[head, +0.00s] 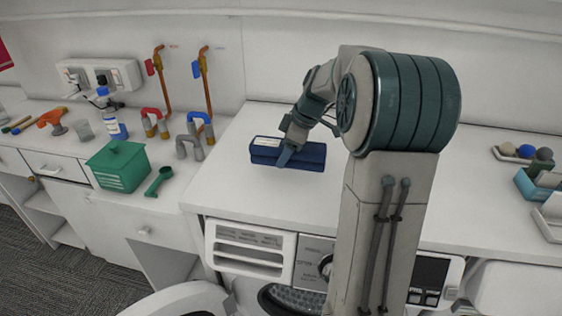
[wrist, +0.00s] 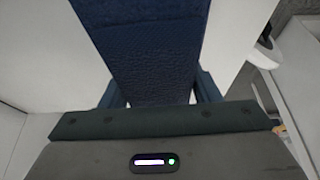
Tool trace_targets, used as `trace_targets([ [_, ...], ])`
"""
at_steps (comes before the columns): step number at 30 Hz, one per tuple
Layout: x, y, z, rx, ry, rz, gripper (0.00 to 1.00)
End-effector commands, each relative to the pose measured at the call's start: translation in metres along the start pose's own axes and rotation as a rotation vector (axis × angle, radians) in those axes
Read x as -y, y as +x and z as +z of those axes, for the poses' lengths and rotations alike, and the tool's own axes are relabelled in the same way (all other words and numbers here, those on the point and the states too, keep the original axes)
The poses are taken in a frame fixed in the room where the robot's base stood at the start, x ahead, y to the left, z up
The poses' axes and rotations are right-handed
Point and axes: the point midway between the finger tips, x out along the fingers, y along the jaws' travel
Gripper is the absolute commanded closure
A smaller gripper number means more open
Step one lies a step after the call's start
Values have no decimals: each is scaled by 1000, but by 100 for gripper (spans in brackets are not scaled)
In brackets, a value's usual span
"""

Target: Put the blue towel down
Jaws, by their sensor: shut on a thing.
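The blue towel (head: 306,158) is a dark blue folded block with a pale label at its left end. In the head view it is at the white countertop above the washing machine; I cannot tell whether it rests on the surface or is just above it. My gripper (head: 285,157) is shut on the towel from above. In the wrist view the towel (wrist: 150,50) fills the space between the two fingers (wrist: 158,90). The far finger is hidden behind the towel in the head view.
The white countertop (head: 240,190) is clear around the towel. To the left are a green box (head: 118,165), a green scoop (head: 159,181) and pipes with red and blue handles (head: 193,140). Trays with balls (head: 525,152) stand at the far right. A washing machine (head: 310,262) is below.

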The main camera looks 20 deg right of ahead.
Motion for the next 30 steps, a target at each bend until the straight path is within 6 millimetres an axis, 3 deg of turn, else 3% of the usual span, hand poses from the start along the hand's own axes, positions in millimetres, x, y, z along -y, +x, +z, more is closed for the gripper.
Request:
trace_targets([
  [5, 1, 12, -9, 0, 0, 0, 73],
  [13, 1, 45, 4, 0, 2, -2, 73],
  [26, 1, 53, 8, 0, 0, 2, 73],
  [27, 1, 52, 8, 0, 0, 1, 38],
  [29, 1, 52, 8, 0, 0, 1, 22],
  [30, 1, 52, 8, 0, 0, 1, 22],
])
